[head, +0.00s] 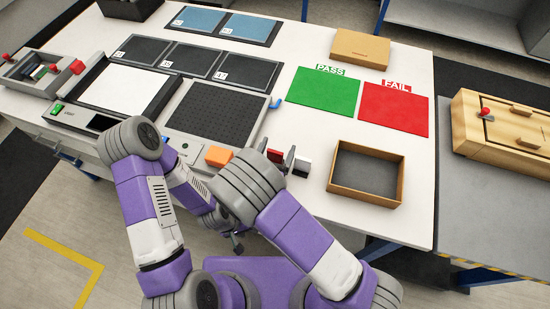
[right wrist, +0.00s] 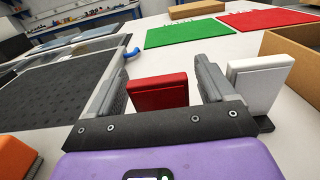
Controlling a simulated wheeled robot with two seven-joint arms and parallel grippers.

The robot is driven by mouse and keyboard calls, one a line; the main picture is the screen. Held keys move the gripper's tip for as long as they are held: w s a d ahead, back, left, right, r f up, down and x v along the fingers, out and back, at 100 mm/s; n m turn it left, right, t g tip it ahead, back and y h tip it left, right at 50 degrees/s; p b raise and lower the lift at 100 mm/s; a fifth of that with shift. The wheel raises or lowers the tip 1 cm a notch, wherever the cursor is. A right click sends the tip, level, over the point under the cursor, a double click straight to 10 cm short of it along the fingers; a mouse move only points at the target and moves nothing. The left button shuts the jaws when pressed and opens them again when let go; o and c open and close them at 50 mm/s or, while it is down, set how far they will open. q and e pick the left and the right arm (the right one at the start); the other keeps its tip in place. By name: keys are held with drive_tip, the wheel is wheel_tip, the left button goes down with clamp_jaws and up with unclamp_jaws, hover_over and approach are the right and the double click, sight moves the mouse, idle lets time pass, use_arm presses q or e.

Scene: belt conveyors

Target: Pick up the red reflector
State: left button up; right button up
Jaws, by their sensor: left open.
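The red reflector (head: 274,155) is an upright red block on the white table, beside the dark mat. In the right wrist view the red reflector (right wrist: 158,92) stands between the two grey fingers of my right gripper (right wrist: 160,68). The fingers are apart, with a visible gap on the right side of the block and little gap on the left. In the head view my right gripper (head: 280,150) hides part of it. My left gripper (head: 237,240) hangs low at the table's front edge, open and away from the reflector.
A white block (right wrist: 255,85) stands just right of the right finger. An orange block (head: 218,156) lies to the left. An open cardboard box (head: 337,190) is at the right. Green PASS (head: 326,92) and red FAIL (head: 393,110) mats lie behind. Bare table lies between.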

drive_tip(key=c, duration=1)
drive_tip(key=shift+r, duration=0.1)
